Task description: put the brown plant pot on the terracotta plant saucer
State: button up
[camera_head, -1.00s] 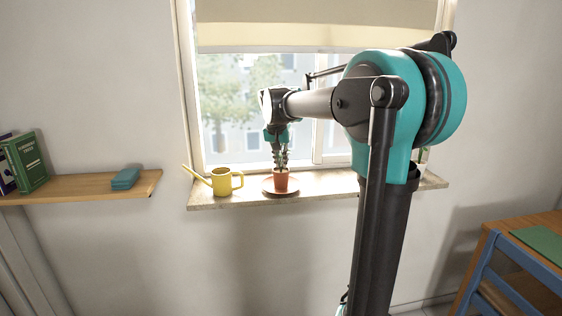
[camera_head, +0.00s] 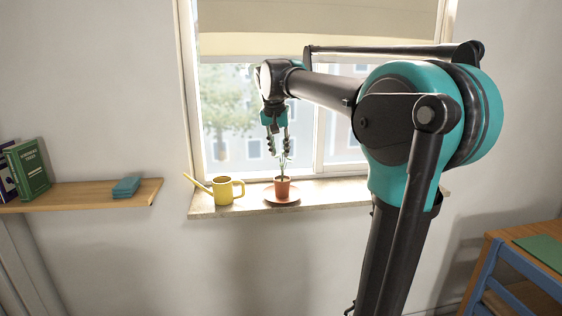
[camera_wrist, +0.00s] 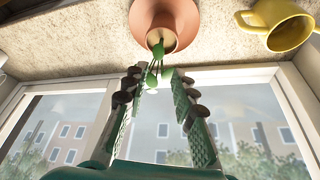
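The brown plant pot (camera_head: 282,188), with a thin green plant in it, stands upright on the terracotta plant saucer (camera_head: 268,197) on the windowsill. In the wrist view, the pot (camera_wrist: 171,39) shows its open top toward the camera, with the saucer (camera_wrist: 190,14) behind it. My gripper (camera_head: 278,152) is above the pot, around the upper plant leaves. Its fingers are spread apart and do not touch the pot. The wrist view also shows the two fingers (camera_wrist: 158,80) apart, with leaf tips between or near them.
A yellow watering can (camera_head: 223,190) stands on the sill (camera_head: 240,208) just left of the saucer. The window is close behind. A wooden shelf (camera_head: 85,193) with books and a teal block is at left. A blue chair (camera_head: 500,275) and table are at lower right.

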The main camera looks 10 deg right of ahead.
jog(key=s+d+f+n+y, duration=0.1)
jog(key=s+d+f+n, duration=0.1)
jog(key=s+f, duration=1.2)
jog(key=s+d+f+n, duration=0.2)
jog(key=s+d+f, duration=0.2)
jog(key=s+f, duration=1)
notch_tip(320, 180, down, 7)
jog(key=shift+r+y, duration=0.2)
jog(key=shift+y, duration=0.2)
